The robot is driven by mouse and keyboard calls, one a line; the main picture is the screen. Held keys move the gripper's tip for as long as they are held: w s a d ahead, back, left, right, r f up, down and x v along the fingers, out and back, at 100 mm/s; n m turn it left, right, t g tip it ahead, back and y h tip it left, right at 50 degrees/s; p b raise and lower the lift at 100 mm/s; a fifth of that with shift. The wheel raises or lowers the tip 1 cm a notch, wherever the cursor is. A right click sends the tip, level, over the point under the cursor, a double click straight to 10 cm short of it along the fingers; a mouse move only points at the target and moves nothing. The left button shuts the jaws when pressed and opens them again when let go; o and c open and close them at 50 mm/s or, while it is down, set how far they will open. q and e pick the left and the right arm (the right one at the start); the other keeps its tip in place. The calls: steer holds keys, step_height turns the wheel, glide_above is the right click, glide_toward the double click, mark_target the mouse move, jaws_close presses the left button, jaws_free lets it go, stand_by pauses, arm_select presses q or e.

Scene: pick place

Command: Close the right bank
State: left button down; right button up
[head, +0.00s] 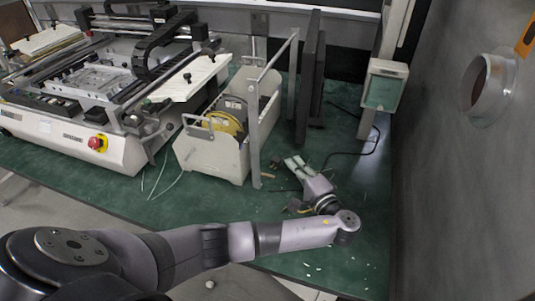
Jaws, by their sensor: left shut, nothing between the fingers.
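A pale, box-like bank (212,158) stands on the green bench, just right of the large machine. A yellow reel (224,122) and a darker reel show inside its open top. A tall pale frame (255,140) rises at its right side. My left gripper (291,162) is shut and empty, low over the bench to the right of the bank and apart from it. My right gripper does not show.
A large white machine (75,140) with a red knob (96,142) fills the left. Dark upright panels (309,80) stand behind my gripper, and a pale box (384,85) is mounted on a post. A grey wall (460,190) closes off the right. Small scraps and a cable lie on the green bench (340,180).

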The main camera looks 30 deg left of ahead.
mark_target(278, 160)
arm_select(q)
steer(key=f+b, duration=0.1)
steer(key=f, duration=0.1)
steer(key=f+b, duration=0.1)
steer(key=shift+w+f+b, duration=0.2)
steer(key=shift+f+b, duration=0.1)
steer(key=shift+f, duration=0.1)
steer(key=shift+a, duration=0.15)
steer(key=shift+w+a, duration=0.2)
steer(key=x, duration=0.9)
steer(key=shift+w+a+r+p, duration=0.1)
steer(key=shift+a+r+p, duration=0.05)
steer(key=shift+a+p, duration=0.25)
steer(key=shift+s+a+p, duration=0.2)
steer(key=shift+a+p, duration=0.05)
steer(key=shift+a, duration=0.3)
steer(key=shift+s+a+p, duration=0.2)
steer(key=shift+a+p, duration=0.05)
steer(key=shift+a, duration=0.35)
steer(key=shift+s+a, duration=0.2)
steer(key=shift+a, duration=0.4)
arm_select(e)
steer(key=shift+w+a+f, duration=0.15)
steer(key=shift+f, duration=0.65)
